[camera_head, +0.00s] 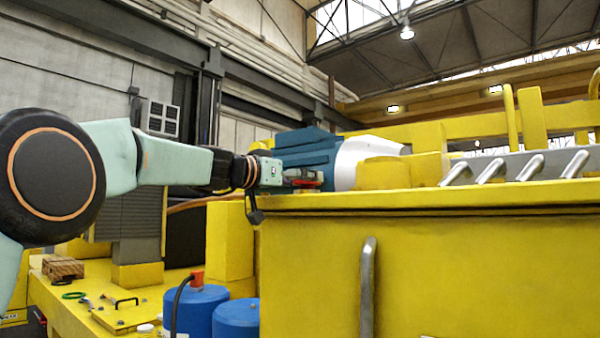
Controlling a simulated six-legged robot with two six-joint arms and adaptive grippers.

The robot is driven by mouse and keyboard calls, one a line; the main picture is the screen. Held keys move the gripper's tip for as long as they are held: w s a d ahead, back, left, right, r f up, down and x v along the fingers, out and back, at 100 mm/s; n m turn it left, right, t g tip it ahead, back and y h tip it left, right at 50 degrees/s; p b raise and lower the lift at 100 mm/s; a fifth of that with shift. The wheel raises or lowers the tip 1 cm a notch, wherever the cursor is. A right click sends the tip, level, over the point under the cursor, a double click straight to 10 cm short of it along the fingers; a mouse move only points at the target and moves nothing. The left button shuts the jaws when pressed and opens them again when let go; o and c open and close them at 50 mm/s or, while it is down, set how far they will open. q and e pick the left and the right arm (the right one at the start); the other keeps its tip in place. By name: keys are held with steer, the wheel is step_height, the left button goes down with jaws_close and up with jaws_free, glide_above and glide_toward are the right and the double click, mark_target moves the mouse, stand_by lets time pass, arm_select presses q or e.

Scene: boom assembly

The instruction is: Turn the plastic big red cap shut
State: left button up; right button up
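A small red part (305,180), which looks like the big red cap, shows at the near end of a teal and white motor-like unit (308,158) on top of the yellow machine body. My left arm reaches in from the left, and its gripper (292,180) is right at this red part. The fingers are small and dark here and overlap the red part, so I cannot tell whether they touch it or close on it. Much of the red part is hidden by the gripper. My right gripper is out of view.
The yellow machine body (310,265) with a grey vertical handle (367,290) fills the lower right. Two blue drums stand below the arm; one (198,312) has an orange-red fitting (197,279) and a black hose. A wooden block (63,268) lies on the yellow deck at left.

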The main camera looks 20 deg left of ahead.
arm_select(q)
steer(key=shift+w+d, duration=0.1)
steer(key=shift+d, duration=0.1)
steer(key=shift+a, duration=0.15)
steer(key=shift+w+a+f, duration=0.1)
steer(key=shift+w, duration=0.05)
steer(key=c, duration=1.1)
steer(key=shift+c, duration=0.2)
